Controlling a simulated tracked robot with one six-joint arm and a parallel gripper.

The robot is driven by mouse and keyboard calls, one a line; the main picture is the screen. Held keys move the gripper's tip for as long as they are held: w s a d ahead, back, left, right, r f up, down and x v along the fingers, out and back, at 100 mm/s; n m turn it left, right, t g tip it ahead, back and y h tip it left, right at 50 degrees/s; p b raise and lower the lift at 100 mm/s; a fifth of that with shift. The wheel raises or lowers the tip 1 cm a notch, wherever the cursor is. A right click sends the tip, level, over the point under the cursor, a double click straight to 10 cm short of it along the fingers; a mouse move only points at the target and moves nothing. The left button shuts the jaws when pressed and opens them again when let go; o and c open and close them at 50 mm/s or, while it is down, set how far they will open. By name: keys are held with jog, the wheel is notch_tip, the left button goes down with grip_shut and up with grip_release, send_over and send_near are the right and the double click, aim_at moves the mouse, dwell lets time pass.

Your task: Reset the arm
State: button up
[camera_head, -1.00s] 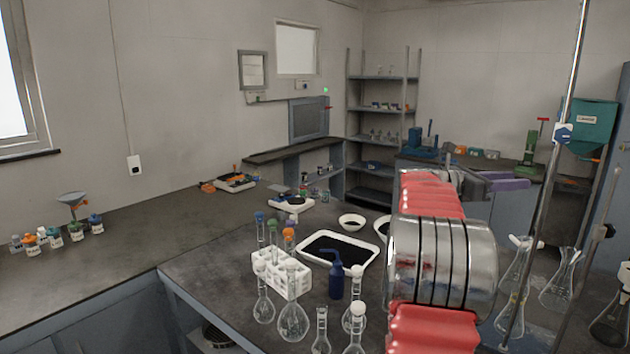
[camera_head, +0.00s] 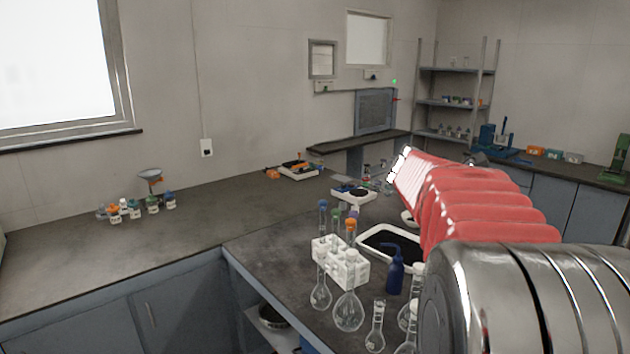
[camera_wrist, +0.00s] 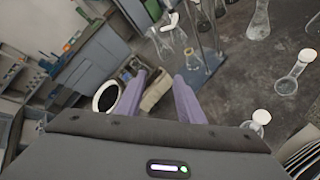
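My gripper (camera_wrist: 160,82) shows in the wrist view as two purple fingers, spread apart with nothing held between them. In the head view, my red-sleeved, silver-banded arm reaches across the right side, and the gripper cannot be made out there. In the wrist view, the floor or bench area below the fingers is seen tilted, with a brown box (camera_wrist: 157,93) beyond the gap between them.
The bench holds a white tube rack (camera_head: 340,262), glass flasks (camera_head: 349,311), a blue wash bottle (camera_head: 394,270) and a black-bottomed tray (camera_head: 375,236) close to my arm. Glassware (camera_wrist: 288,86) stands right of the fingers in the wrist view. The left counter (camera_head: 75,250) is mostly clear.

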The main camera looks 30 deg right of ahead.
jog(key=w+a+f+m+t+y, duration=0.1)
jog(key=a+f+m+t+y, duration=0.2)
jog(key=a, duration=1)
jog(key=w+a+f+t+y, duration=0.15)
jog(key=a+f, duration=0.35)
jog(key=a, duration=0.7)
jog(key=s+a+f+m+t+y, duration=0.1)
jog(key=s+a+f+y, duration=0.1)
jog(key=a, duration=0.5)
jog(key=s+a+f+m+t+y, duration=0.1)
jog(key=s+a+f+m+y, duration=0.1)
jog(key=a, duration=0.6)
jog(key=s+a+f+m+t+y, duration=0.1)
jog(key=s+a+f+y, duration=0.2)
jog(key=a, duration=0.5)
jog(key=shift+s+a+f+m+t, duration=0.2)
jog(key=shift+f+m+t, duration=0.15)
jog(key=shift+f, duration=0.4)
jog(key=shift+y, duration=0.25)
